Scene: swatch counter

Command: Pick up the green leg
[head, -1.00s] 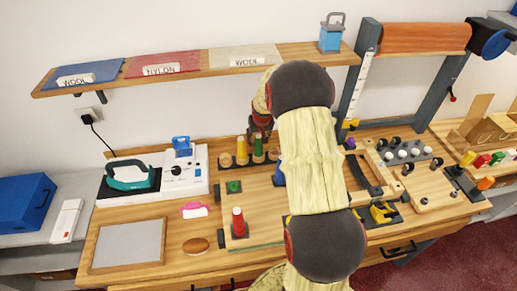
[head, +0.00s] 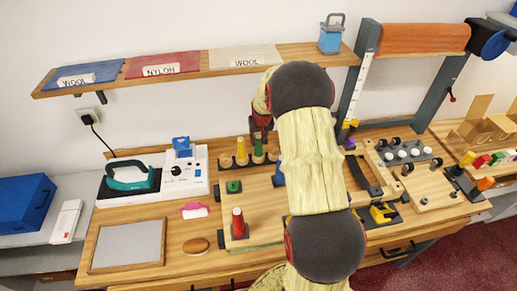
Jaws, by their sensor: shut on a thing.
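The green leg (head: 258,151) stands upright in a dark rack, just right of a yellow leg (head: 241,151), in the head view. My gripper (head: 261,136) points down at the top of the green leg and is shut on it. The fingertips are small and dark here, so the exact grip is hard to see. The leg's lower end appears to be still at the rack.
A red leg (head: 238,223) stands on the board in front, near a small green block (head: 233,187). Left are a white station (head: 187,178), a teal iron (head: 132,178) and a grey pad (head: 128,246). The shelf (head: 200,72) hangs behind my gripper. My arm hides the middle of the counter.

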